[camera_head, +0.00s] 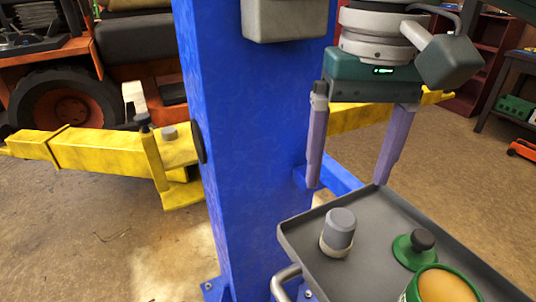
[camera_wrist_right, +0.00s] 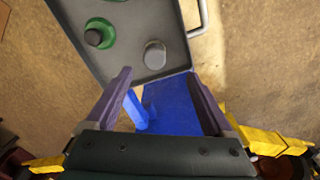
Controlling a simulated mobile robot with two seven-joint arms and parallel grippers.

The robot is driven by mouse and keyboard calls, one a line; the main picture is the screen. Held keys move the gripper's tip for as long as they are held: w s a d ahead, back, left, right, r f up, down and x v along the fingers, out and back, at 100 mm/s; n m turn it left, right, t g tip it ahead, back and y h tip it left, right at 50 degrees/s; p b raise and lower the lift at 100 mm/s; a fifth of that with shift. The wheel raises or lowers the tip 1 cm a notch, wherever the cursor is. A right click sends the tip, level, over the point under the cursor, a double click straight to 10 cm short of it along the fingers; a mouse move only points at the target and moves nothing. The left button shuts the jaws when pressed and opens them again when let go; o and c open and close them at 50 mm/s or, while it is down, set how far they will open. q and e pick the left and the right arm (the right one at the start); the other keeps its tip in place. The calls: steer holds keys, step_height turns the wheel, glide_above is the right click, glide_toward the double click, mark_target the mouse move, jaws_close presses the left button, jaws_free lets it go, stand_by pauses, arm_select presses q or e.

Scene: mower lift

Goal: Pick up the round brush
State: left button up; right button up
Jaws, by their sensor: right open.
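A short grey cylinder with a paler band around its foot (camera_head: 340,227) stands upright on the grey tray (camera_head: 375,272); it may be the round brush. It also shows in the right wrist view (camera_wrist_right: 155,55). A green disc with a dark knob (camera_head: 415,246) lies to its right; I cannot tell for sure which of the two is the brush. My right gripper (camera_head: 349,180) is open and empty, its purple fingers pointing down. In the head view its fingertips appear above and beyond the tray's back edge. The tray also shows in the right wrist view (camera_wrist_right: 145,20). My left gripper is not in view.
An open green tin with tan contents (camera_head: 443,287) stands at the tray's near side. A blue lift post (camera_head: 245,130) rises left of the tray, with yellow lift arms (camera_head: 100,150). An orange mower (camera_head: 70,95) stands at the back left.

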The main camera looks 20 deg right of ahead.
mark_target(342, 216)
steer(key=shift+w+d+f, duration=0.15)
steer(key=shift+d+f, duration=0.15)
steer(key=shift+f, duration=0.1)
steer(key=shift+d+f+m, duration=0.1)
steer(key=shift+f+m, duration=0.2)
steer(key=shift+f, duration=0.05)
step_height(342, 216, down, 9)
steer(key=shift+d+r+b, duration=0.1)
steer(key=shift+b, duration=0.5)
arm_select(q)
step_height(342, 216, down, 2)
arm_select(e)
jaws_close()
steer(key=shift+r, duration=0.1)
arm_select(q)
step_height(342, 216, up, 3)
steer(key=p, duration=0.3)
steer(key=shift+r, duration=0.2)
arm_select(e)
step_height(342, 216, up, 20)
